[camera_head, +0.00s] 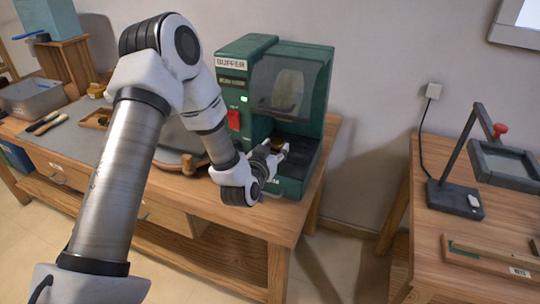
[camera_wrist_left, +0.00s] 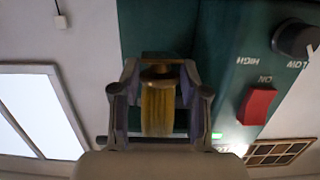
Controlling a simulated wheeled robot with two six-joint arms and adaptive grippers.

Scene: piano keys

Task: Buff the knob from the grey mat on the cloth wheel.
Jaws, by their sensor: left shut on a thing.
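My left gripper (camera_head: 273,153) is at the front opening of the green buffer (camera_head: 248,52), low under its clear guard. It is shut on the knob (camera_head: 277,142), which shows as a small dark gold-brown thing at the fingertips. In the left wrist view the knob (camera_wrist_left: 158,75) sits between the two fingers (camera_wrist_left: 158,82). A yellow, ridged shape, seemingly the cloth wheel (camera_wrist_left: 157,110) edge-on, shows between the fingers; I cannot tell whether knob and wheel touch. The grey mat (camera_head: 72,133) lies on the bench at left. My right gripper is not in view.
The buffer has a red switch (camera_head: 234,120) and a lit green lamp. A second table (camera_head: 420,163) with a stand is at right, across a gap.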

